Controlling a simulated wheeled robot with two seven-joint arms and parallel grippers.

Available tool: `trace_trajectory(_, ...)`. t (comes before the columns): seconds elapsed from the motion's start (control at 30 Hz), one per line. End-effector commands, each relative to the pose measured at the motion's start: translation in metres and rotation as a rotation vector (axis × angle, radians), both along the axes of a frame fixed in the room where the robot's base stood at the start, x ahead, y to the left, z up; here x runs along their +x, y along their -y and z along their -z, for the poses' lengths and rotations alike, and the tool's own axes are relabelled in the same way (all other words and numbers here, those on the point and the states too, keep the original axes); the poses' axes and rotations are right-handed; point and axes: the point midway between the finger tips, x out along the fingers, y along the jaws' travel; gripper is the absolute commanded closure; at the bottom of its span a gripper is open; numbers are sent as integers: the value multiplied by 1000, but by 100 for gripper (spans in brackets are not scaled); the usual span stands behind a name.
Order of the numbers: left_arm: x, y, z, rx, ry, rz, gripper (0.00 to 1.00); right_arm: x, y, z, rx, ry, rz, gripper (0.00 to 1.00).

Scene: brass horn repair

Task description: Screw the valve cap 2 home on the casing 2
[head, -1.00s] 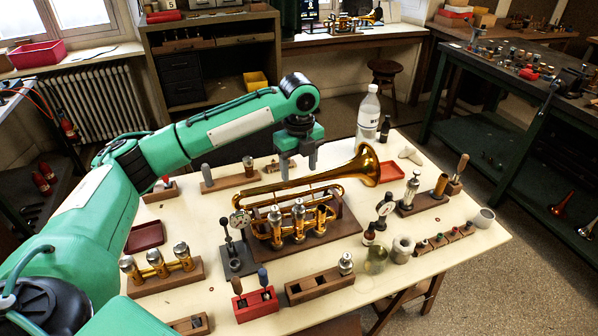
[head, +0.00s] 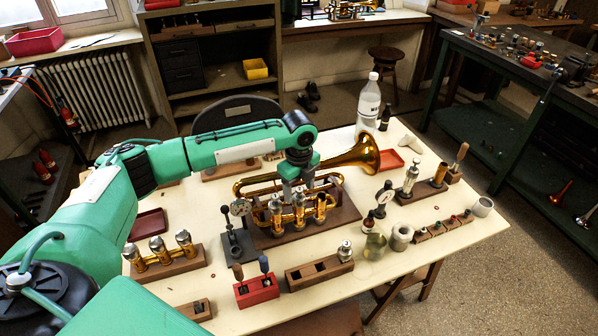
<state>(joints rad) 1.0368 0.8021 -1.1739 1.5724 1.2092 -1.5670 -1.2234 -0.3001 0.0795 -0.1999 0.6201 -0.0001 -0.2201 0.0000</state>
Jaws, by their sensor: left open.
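The brass trumpet (head: 345,160) lies on a brown wooden board (head: 345,217) in the middle of the bench, bell to the right. Its three valve casings stand upright side by side at its front. The middle one, casing 2 (head: 298,216), has a silvery top that I take to be valve cap 2 (head: 299,199); how far it is screwed down is too small to tell. My left gripper (head: 295,197) points down, open, right over or just behind the middle casing. I cannot tell whether its fingers touch the cap. My right gripper is out of view.
In front are a red block (head: 257,292) with two handled tools and a wooden block (head: 318,273) with a silvery part. A gold-piece rack (head: 165,269) is at left; bottles (head: 368,100) stand behind right.

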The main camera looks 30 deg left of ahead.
Motion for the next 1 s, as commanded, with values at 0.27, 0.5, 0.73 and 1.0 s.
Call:
trace_trajectory(0.27,0,0,20,1,1,0,38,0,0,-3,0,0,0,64)
trace_trajectory(0.5,0,0,21,1,1,1,38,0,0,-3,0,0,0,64)
trace_trajectory(0.73,0,0,21,0,1,1,80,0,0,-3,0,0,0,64)
trace_trajectory(1.0,0,0,21,0,0,5,90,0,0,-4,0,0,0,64)
